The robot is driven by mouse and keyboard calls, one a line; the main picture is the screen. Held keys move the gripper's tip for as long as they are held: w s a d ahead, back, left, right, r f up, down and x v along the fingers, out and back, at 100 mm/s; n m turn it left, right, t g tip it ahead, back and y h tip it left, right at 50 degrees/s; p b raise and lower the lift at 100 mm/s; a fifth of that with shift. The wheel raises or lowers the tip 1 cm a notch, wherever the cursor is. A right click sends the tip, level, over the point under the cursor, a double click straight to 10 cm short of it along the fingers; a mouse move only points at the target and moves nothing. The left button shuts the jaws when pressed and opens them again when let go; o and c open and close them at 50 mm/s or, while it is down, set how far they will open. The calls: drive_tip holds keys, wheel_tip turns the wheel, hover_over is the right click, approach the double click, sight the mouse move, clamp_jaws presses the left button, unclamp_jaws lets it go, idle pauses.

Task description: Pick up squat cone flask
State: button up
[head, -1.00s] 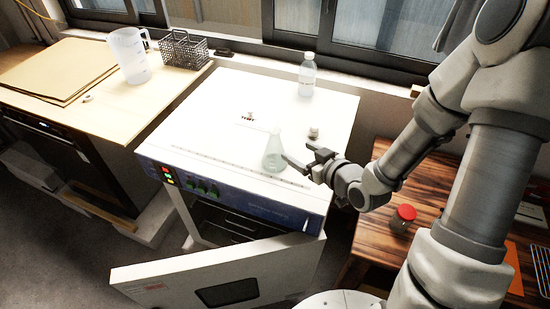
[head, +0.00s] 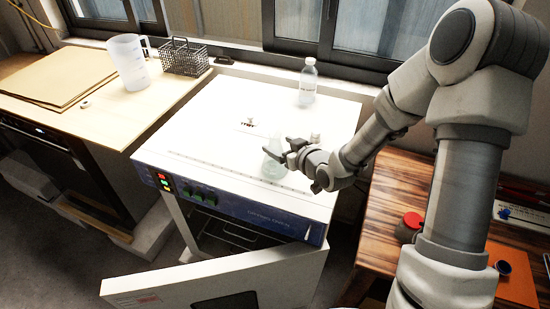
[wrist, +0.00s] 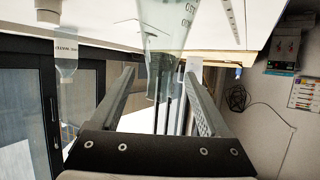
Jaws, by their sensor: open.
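The squat cone flask (head: 272,168) is clear, pale green glass and stands upright on the white top of the drying oven, near its front edge. My gripper (head: 284,150) is at the flask's right side in the head view, its fingers reaching toward the neck and partly covering it. In the wrist view, which looks upside down, the flask (wrist: 166,28) lies between and ahead of the two spread fingers (wrist: 160,75). The fingers are open, with visible gaps on both sides of the narrow neck. I cannot tell whether either one touches the glass.
A clear capped bottle (head: 307,84) stands at the back of the oven top (head: 220,110). A small stoppered item (head: 315,138) is just behind my gripper. The oven door (head: 225,280) hangs open in front. A jug (head: 128,62) and wire basket (head: 186,57) are on the left bench.

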drive_tip(key=shift+p+x, duration=0.55)
drive_tip(key=shift+x, duration=2.3)
clamp_jaws()
drive_tip(key=shift+r, duration=0.1)
